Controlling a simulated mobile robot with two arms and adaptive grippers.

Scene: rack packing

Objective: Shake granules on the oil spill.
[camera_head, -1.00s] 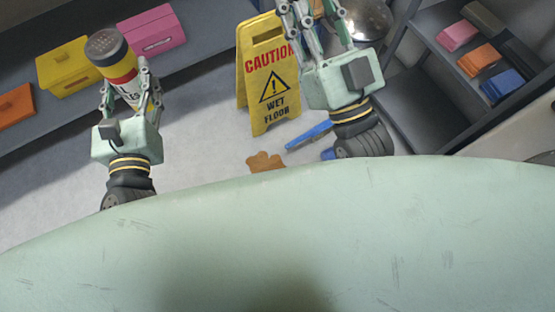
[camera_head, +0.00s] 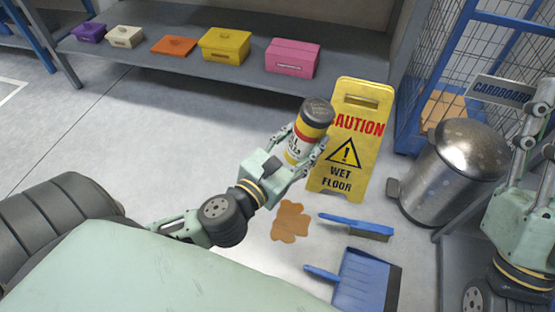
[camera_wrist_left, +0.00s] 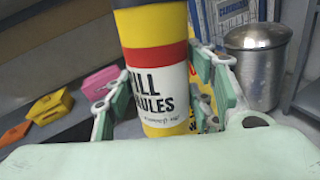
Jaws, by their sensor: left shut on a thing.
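The granule container (camera_head: 304,137) is a yellow, red and white canister with a dark perforated lid. My left gripper (camera_head: 303,150) is shut on it and holds it upright or slightly tilted, lid up. In the left wrist view the canister (camera_wrist_left: 160,75) stands between the green fingers. The oil spill (camera_head: 290,222) is a brown patch on the floor, lower in the head view than the held canister and apart from it. My right gripper (camera_head: 530,140) is at the right edge, partly cut off; its fingers' opening does not show clearly.
A yellow caution sign (camera_head: 345,140) stands just behind the spill. A blue brush (camera_head: 358,227) and blue dustpan (camera_head: 362,282) lie right of the spill. A metal bin (camera_head: 455,172) stands further right. Bare floor (camera_head: 150,150) lies left. A shelf with coloured boxes runs along the back.

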